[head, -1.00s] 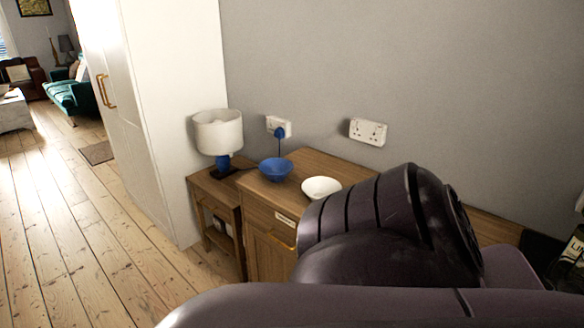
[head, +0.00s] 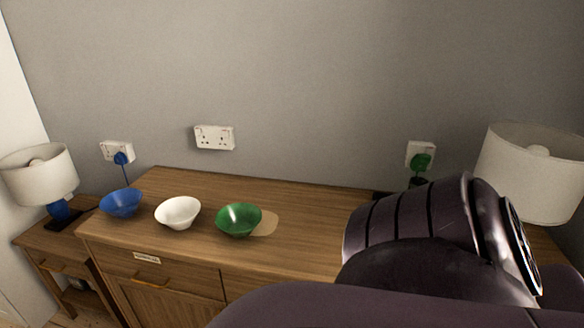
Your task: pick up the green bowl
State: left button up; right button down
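My dark arm fills the lower right of the head view and hides the right part of the sideboard. Neither gripper shows.
A lamp on a small side table (head: 32,238) stands at the left, and another lamp (head: 528,170) at the right. Wall sockets (head: 214,138) are on the grey wall behind. The sideboard top behind the bowls is clear.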

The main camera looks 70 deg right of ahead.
aim_at(238, 221)
jog(key=z, duration=1.8)
